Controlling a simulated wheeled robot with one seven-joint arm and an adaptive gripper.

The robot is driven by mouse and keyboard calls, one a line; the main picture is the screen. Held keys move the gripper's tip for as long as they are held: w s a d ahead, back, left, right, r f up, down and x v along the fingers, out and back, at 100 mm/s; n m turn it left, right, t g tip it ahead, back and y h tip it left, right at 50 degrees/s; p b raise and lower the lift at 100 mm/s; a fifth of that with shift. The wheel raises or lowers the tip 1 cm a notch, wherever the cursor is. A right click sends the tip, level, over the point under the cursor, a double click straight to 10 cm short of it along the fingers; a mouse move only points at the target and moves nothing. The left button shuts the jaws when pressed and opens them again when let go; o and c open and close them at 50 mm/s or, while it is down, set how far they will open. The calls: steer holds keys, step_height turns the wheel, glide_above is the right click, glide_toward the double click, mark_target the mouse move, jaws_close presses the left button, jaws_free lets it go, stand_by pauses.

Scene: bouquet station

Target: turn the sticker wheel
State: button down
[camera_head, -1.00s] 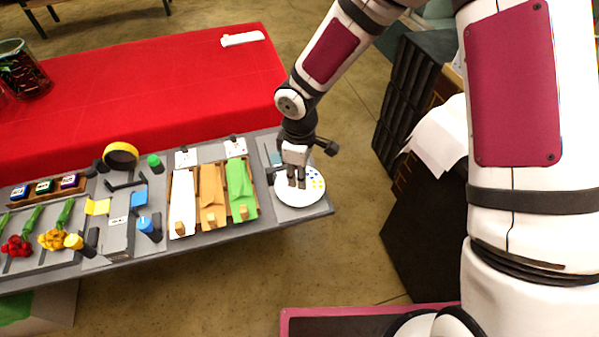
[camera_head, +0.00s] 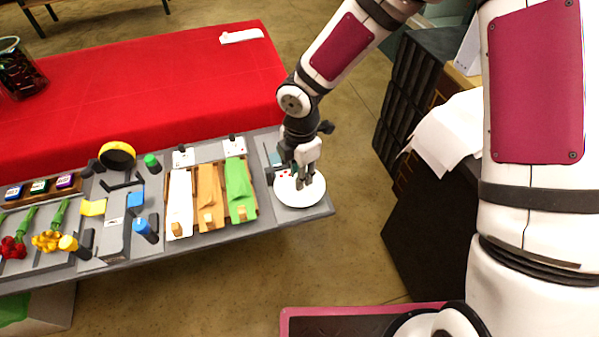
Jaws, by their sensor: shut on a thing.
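The sticker wheel (camera_head: 299,198) is a round white disc at the right end of the grey station board. Red dots show on it at its upper left, beside my fingers; the rest of its visible face is white. My gripper (camera_head: 304,183) points down over the wheel, with its fingers shut at the wheel's middle. The part it grips is hidden behind the fingers, so I cannot make out its shape.
Left of the wheel stand white, orange and green wrapping sheets (camera_head: 240,185) in wooden holders. Further left are a yellow tape roll (camera_head: 117,155), small bottles and flowers. A red-covered table (camera_head: 150,85) lies behind. Dark drawers (camera_head: 405,85) stand to the right.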

steer(key=shift+n, duration=0.8)
steer(key=c, duration=1.3)
jaws_free()
steer(key=shift+r, duration=0.1)
step_height(320, 180, up, 12)
steer(key=shift+s+d+f, duration=0.1)
